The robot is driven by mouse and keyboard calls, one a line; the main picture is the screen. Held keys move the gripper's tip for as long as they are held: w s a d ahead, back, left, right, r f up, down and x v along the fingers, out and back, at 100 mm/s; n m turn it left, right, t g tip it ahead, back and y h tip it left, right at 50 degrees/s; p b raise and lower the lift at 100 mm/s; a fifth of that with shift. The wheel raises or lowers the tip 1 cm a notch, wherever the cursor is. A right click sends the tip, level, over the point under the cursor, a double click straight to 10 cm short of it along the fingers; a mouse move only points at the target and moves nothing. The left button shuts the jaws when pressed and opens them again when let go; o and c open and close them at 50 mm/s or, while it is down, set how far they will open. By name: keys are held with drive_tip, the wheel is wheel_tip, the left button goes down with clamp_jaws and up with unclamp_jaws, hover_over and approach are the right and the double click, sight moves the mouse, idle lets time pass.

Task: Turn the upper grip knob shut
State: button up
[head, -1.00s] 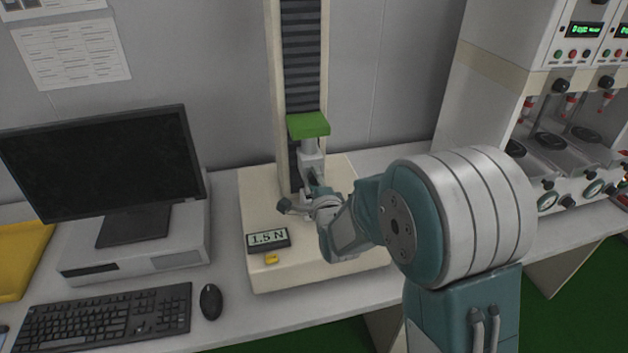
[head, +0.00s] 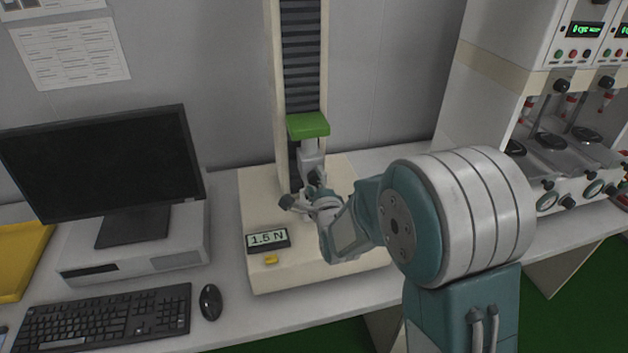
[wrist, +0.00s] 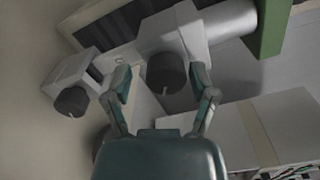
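The upper grip knob (wrist: 167,73) is a dark round knob on the pale grip body below the green crosshead (head: 308,125). In the wrist view it sits between the two fingers of my gripper (wrist: 162,80). The fingers are open on either side of it. A gap shows on the left; the right finger is close, and I cannot tell whether it touches. A second dark knob (wrist: 70,102), on the lower grip, lies outside the left finger. In the head view my gripper (head: 314,193) partly covers both grips.
The tester's cream base carries a display (head: 267,239) reading 1.5 N and a yellow button (head: 271,260). A monitor (head: 103,165), keyboard (head: 103,318) and mouse (head: 210,302) stand to the left. Another machine (head: 500,85) stands to the right.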

drive_tip(key=shift+r, duration=0.15)
drive_tip(key=shift+s, duration=0.2)
drive_tip(key=v, duration=1.1)
drive_tip(key=shift+s, duration=0.25)
drive_tip(key=s+d+r+n+g+h, duration=0.35)
drive_tip(key=s+d+n+g, duration=0.2)
drive_tip(key=d+n, duration=0.35)
drive_tip(key=s+d+r+n+g, duration=0.1)
drive_tip(key=s+d+n+g, duration=0.1)
drive_tip(key=s+n, duration=0.3)
drive_tip(key=s+d+r+n+g+h, duration=0.1)
drive_tip(key=s+n+g, duration=0.3)
drive_tip(key=s, duration=0.7)
drive_tip(key=shift+s+d+r+n, duration=0.3)
drive_tip(key=shift+d+r+n, duration=0.1)
drive_tip(key=shift+d+r, duration=0.45)
